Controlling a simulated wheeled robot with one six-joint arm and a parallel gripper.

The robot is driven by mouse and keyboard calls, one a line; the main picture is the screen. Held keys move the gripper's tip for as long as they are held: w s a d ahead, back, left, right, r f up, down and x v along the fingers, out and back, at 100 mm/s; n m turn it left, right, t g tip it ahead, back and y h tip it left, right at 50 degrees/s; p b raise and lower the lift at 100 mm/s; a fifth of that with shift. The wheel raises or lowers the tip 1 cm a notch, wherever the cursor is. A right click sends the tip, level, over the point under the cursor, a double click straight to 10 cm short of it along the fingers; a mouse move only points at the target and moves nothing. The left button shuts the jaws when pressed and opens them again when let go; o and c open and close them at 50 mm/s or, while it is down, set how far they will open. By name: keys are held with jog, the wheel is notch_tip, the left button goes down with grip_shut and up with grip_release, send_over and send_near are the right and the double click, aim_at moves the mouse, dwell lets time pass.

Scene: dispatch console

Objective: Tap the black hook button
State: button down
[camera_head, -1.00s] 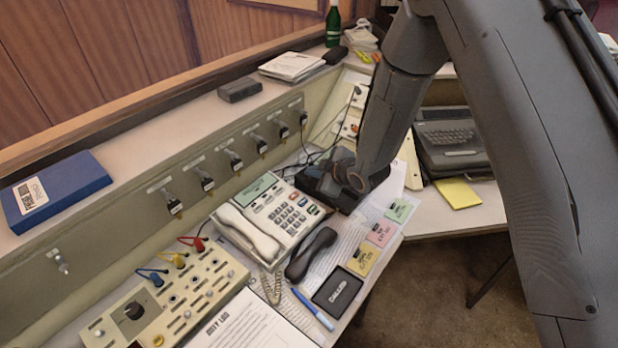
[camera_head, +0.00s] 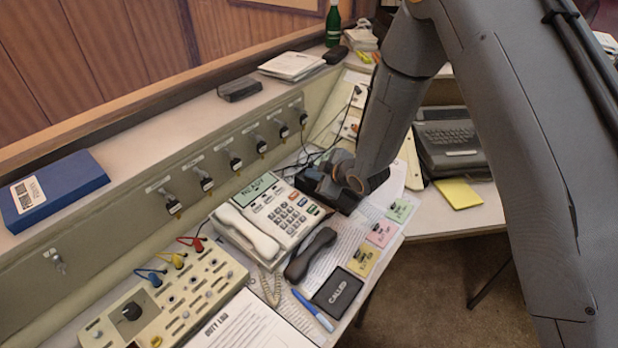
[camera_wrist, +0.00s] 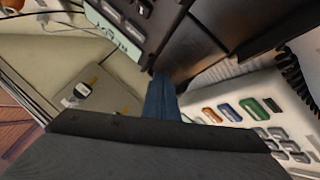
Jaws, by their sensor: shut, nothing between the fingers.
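A black telephone base (camera_head: 345,203) stands behind the cream desk phone (camera_head: 270,218) in the head view. It also fills the top middle of the wrist view (camera_wrist: 205,40). My gripper (camera_head: 322,182) is over this black base. Its blue fingertips are together and empty, pointing at the base in the wrist view (camera_wrist: 162,95); I cannot tell whether they touch it. The black hook button cannot be made out for certain, as my gripper and wrist cover much of the base. A black handset (camera_head: 311,254) lies off the base, beside the cream phone.
A cream switch panel (camera_head: 165,300), a black "CALLED" card (camera_head: 338,290) and a blue pen (camera_head: 313,310) lie toward the front. Coloured notes (camera_head: 382,233) line the right edge. A sloped panel with several key switches (camera_head: 205,180) runs along the left.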

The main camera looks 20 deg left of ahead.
aim_at(315, 183)
jog(key=shift+d+f, duration=0.1)
jog(key=shift+f, duration=0.2)
dwell(0.4)
jog(key=shift+r, duration=0.1)
jog(key=shift+r+p, duration=0.4)
jog(key=shift+r, duration=0.4)
jog(key=shift+r, duration=0.15)
jog(key=shift+s+d+r+p, duration=0.1)
jog(key=shift+d+r+p, duration=0.1)
jog(key=shift+r+p, duration=0.8)
jog(key=shift+s+d+r+p, duration=0.15)
jog(key=shift+r+p, duration=0.4)
jog(key=shift+r, duration=0.85)
jog(key=shift+w, duration=0.1)
